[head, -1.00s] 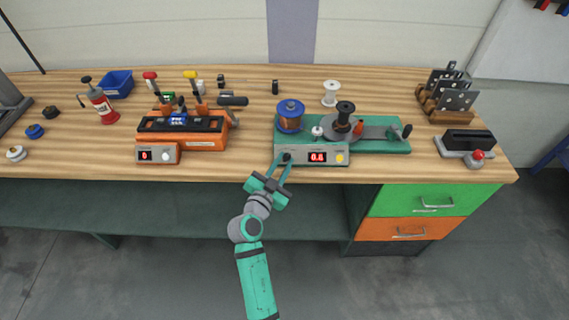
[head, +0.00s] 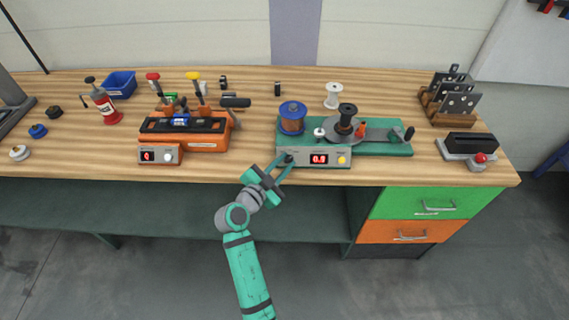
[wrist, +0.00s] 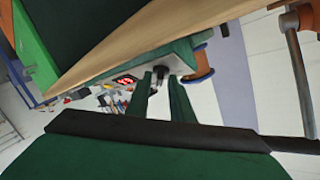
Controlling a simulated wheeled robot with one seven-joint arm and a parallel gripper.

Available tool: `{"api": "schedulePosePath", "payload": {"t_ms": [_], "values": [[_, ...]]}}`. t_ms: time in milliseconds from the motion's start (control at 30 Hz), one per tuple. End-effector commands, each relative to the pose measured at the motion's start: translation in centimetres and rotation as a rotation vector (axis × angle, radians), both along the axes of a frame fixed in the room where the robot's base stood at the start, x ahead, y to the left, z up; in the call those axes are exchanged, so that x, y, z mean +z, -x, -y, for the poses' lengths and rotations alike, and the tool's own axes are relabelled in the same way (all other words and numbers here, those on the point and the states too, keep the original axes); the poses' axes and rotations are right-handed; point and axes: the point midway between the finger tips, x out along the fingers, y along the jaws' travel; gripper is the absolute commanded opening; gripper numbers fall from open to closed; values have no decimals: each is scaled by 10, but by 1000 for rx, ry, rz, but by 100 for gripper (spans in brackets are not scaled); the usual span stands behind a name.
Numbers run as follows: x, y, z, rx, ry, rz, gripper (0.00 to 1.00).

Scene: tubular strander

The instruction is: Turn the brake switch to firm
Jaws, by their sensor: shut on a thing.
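The brake switch is a small black knob (wrist: 160,74) on the left of the grey front panel (head: 303,163) of the green winding machine. It shows between my two green fingers in the wrist view. My gripper (head: 286,161) reaches it from the front left and is shut on it. The fingers hide most of the knob in the head view, and I cannot read its position. A red lit display (head: 319,159) sits to its right; it also shows in the wrist view (wrist: 127,80). A yellow button (head: 342,161) is at the panel's right end.
A blue-topped copper spool (head: 292,118) and a dark spool (head: 346,117) stand on the machine behind the panel. An orange device (head: 185,140) is to the left. The bench edge runs just below the panel. Bare wood lies between the two machines.

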Motion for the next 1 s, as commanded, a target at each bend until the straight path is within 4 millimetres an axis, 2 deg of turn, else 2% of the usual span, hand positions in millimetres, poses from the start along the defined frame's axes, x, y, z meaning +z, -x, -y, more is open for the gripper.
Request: {"api": "schedulePosePath", "payload": {"t_ms": [333,467,800,1000], "values": [[1,-1,0,1,1,2,27],[2,7,-5,2,0,1,27],[11,57,-35,2,0,1,27],[15,80,-48,0,0,2,27]]}}
